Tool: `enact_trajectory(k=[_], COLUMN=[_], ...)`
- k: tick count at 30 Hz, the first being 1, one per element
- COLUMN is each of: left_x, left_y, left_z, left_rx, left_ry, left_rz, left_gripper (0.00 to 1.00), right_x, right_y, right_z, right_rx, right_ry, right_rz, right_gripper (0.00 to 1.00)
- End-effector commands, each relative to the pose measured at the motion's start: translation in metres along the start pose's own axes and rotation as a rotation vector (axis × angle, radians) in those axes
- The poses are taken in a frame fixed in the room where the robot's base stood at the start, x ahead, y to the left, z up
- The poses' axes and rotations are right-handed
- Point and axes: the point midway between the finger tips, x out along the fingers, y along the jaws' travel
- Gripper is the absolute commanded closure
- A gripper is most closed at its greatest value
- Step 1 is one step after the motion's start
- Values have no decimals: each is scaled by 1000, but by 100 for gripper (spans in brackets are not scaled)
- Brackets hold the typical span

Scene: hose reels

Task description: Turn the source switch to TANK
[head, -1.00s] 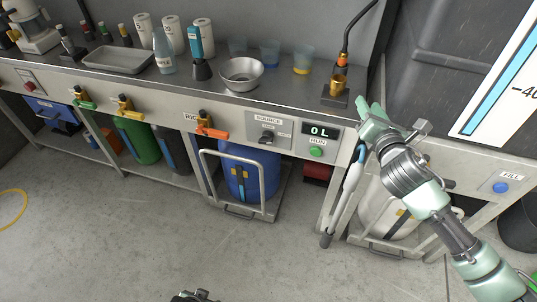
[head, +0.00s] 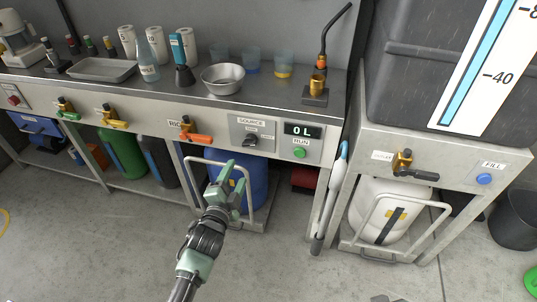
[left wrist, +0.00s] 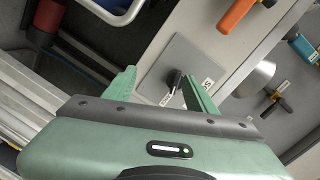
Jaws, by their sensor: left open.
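The source switch (head: 250,141) is a dark knob on a grey plate labelled SOURCE, on the bench front left of the 0 L display (head: 299,131). Its small position labels are too small to read surely, so I cannot tell its setting. My left gripper (head: 233,177) is open and empty, below and left of the switch in the head view, in front of the blue barrel. In the left wrist view the switch knob (left wrist: 173,80) shows beyond the gap between the open fingers (left wrist: 160,76); no contact is visible. My right gripper does not show.
A green RUN button (head: 299,153) sits under the display. An orange-handled valve (head: 190,131) is left of the switch. A metal cart handle (head: 216,161) stands in front of the blue barrel. A white-and-blue wand (head: 337,185) hangs right. The floor in front is clear.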

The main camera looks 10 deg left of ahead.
Motion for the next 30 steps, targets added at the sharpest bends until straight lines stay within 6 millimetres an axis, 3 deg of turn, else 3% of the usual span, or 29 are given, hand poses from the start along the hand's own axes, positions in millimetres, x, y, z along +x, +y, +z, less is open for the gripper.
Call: enact_trajectory(k=[1,3,6,21,30], left_x=[4,7,12,79,86], left_y=[-14,-27,-36,-41,-42], left_z=[-7,-14,-18,-22,-22], left_rx=[38,76,100,97,97], left_ry=[23,43,54,54,53], left_rz=[-42,-79,-102,-99,-98], left_gripper=[44,44,44,44,44], right_x=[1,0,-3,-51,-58], right_y=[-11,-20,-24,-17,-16], right_z=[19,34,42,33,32], right_rx=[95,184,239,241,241], right_ry=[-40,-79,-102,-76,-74], right_rz=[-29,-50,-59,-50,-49], right_gripper=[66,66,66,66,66])
